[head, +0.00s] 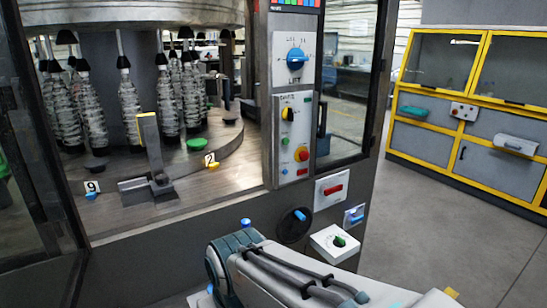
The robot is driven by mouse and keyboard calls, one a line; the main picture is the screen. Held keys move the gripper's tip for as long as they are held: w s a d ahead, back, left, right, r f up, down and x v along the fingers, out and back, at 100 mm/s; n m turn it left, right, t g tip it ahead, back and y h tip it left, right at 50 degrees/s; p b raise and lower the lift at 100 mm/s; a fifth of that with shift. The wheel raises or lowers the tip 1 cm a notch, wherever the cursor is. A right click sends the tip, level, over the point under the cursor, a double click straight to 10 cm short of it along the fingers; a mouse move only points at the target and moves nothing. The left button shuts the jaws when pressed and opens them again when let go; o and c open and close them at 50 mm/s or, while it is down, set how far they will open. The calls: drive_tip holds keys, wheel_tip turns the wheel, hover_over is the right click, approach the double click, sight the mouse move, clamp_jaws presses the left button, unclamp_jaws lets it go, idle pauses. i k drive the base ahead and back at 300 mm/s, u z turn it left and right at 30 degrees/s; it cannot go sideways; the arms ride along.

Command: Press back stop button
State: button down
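The labelling machine carries a vertical control column (268,100). A white panel (293,135) on it holds a red round button (301,154) on a yellow base, a yellow and black knob (288,114), and small green, blue and red controls. Above it is a blue rotary knob (295,58). Lower on the machine front is a white plate with a red bar (333,190). I cannot read which control is labelled back stop. My arm (290,270) crosses the bottom, below these controls. My gripper is not visible.
A black round knob (295,222), a blue switch (354,215) and a white box with a green knob (337,242) sit low on the machine front, close to my arm. A yellow-framed cabinet (470,110) stands at right. Open grey floor (440,215) lies between.

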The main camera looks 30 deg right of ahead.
sight(304, 155)
drive_tip(key=k, duration=0.65)
drive_tip(key=z, duration=0.75)
drive_tip(key=i, duration=1.35)
drive_tip(key=u, duration=0.1)
